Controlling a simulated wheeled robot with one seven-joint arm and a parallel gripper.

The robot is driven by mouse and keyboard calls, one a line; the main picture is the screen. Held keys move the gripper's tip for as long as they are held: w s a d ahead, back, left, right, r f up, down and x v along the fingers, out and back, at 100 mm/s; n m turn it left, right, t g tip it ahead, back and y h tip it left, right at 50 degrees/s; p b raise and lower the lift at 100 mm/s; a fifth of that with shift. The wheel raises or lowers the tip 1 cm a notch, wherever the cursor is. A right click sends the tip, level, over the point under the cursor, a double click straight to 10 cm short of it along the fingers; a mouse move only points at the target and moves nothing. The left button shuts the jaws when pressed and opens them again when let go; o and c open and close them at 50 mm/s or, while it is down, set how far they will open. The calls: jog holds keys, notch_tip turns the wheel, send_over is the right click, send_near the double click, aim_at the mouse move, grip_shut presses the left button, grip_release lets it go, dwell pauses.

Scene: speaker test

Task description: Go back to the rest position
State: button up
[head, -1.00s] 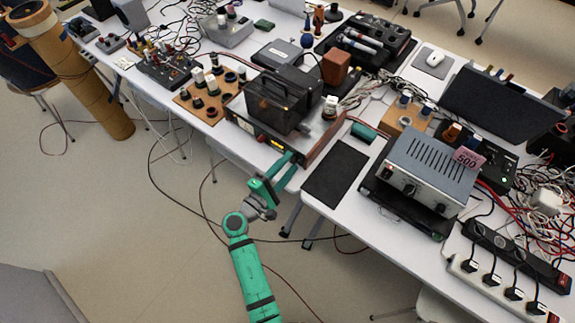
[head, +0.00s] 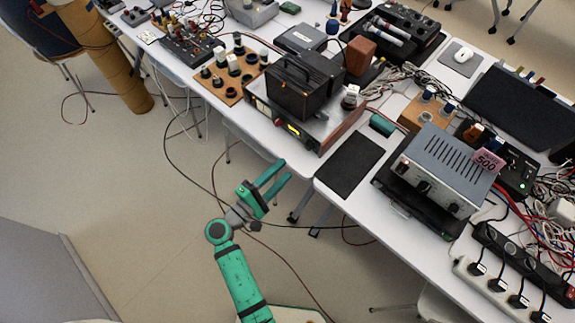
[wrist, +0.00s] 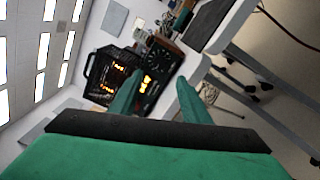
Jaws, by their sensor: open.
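My gripper (head: 277,178) is green with two long parallel fingers. In the head view it is in the air off the front edge of the white table (head: 327,186), pointing up and to the right. It is open and nothing is between the fingers. The wrist view shows the two green fingers (wrist: 158,98) apart, with the table and its devices beyond them. My gripper does not appear to touch anything.
On the table stand a black box on a metal device (head: 305,88), a flat black pad (head: 350,165), a grey power supply (head: 440,170) and a power strip (head: 500,285). Cables hang below the table edge.

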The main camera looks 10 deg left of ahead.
jog(key=shift+s+a, duration=0.1)
jog(key=shift+s, duration=0.05)
dwell(0.4)
jog(key=s+d+f+m+g+y, duration=0.25)
jog(key=s+f+y, duration=0.35)
jog(key=s+f, duration=0.55)
jog(key=s+r+m+y, duration=0.2)
jog(key=s+m+y, duration=0.2)
jog(key=s, duration=0.5)
jog(key=s+d+r+m+t, duration=0.1)
jog(key=s+d+r+m, duration=0.1)
jog(key=r, duration=0.6)
jog(key=s+d+r+m+t, duration=0.2)
jog(key=s+r+m, duration=0.3)
jog(key=r, duration=0.4)
jog(key=shift+s+d+m+y, duration=0.25)
jog(key=shift+s+m+y, duration=0.05)
jog(key=shift+m, duration=0.45)
